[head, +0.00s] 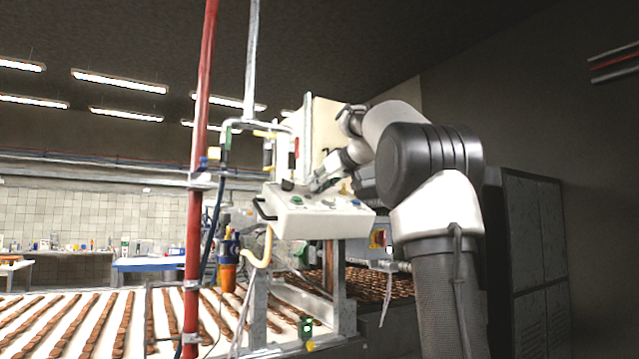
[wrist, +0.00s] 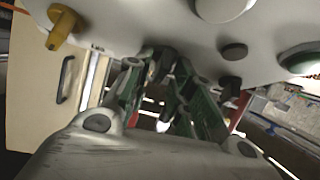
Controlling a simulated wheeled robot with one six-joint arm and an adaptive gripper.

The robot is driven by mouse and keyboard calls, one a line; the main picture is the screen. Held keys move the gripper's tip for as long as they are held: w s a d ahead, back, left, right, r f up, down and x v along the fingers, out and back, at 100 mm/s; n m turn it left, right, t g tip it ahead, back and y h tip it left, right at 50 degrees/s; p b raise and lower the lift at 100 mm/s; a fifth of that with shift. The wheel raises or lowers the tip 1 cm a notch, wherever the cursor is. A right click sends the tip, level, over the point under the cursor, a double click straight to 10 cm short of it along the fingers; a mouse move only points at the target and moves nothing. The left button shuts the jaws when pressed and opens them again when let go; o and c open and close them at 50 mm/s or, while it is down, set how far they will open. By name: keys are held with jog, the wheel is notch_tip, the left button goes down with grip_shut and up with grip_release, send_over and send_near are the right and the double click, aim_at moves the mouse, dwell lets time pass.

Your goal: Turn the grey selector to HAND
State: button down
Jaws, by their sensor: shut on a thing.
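The control box (head: 325,222) is a pale panel with several knobs and buttons, and its face (wrist: 120,22) fills the top of the wrist view. My gripper (head: 318,184) reaches onto the top of the panel from the right in the head view. In the wrist view my gripper (wrist: 163,68) has its green-sided fingers closed together at the panel face. It is shut on what appears to be the grey selector, of which only dark parts show between the fingertips. Its pointer direction is hidden, and the small label beside it is too small to read.
A yellow selector (wrist: 62,27), a black knob (wrist: 234,52) and a green button (wrist: 301,58) sit close around the fingers. A red pole (head: 201,120) stands left of the box. Conveyors with rows of brown biscuits (head: 60,320) lie below.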

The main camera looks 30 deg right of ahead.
jog(key=shift+d+n+g+y, duration=0.15)
jog(key=shift+n+g+y, duration=0.55)
jog(key=shift+n+y, duration=1.4)
jog(key=shift+n+h, duration=0.4)
jog(key=shift+n, duration=0.1)
jog(key=shift+f, duration=0.1)
jog(key=c, duration=1.5)
grip_release()
jog(key=shift+c, duration=0.2)
jog(key=v, duration=1.2)
